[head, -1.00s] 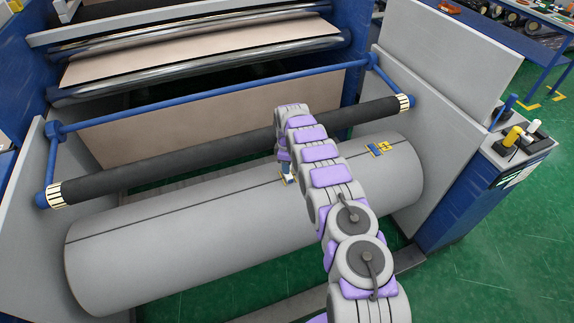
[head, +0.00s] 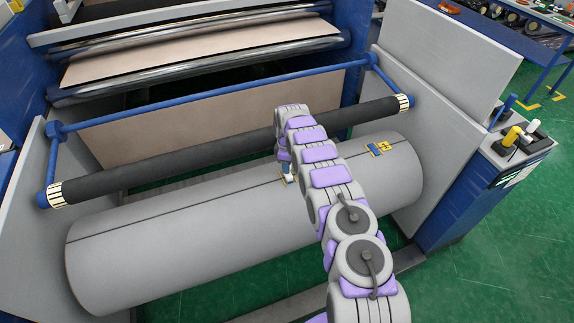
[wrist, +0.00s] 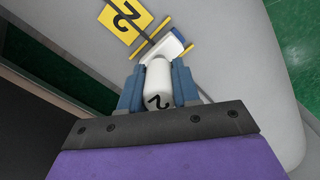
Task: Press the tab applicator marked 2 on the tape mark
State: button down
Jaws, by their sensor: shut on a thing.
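My gripper (wrist: 158,88) has blue fingers shut on the white handle of the tab applicator (wrist: 157,80), which bears a black 2. In the wrist view the applicator's wide white head lies beyond the fingertips, between short yellow bars of the tape mark (wrist: 190,47). A yellow label with a black 2 (wrist: 125,22) is just beyond it, crossed by a dark line. I cannot tell whether the head touches the roll. In the head view my gripper (head: 288,175) is over the middle of the large grey roll (head: 170,245), partly hidden by my arm.
A dark roller (head: 150,170) and a blue bar (head: 210,98) run behind the roll. Another yellow and blue mark (head: 378,149) is on the roll's right part. More applicators, one yellow (head: 513,136), stand on the cabinet at right. Green floor is open in front.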

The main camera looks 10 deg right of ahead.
jog(key=shift+r+p, duration=1.15)
jog(key=shift+r, duration=2.85)
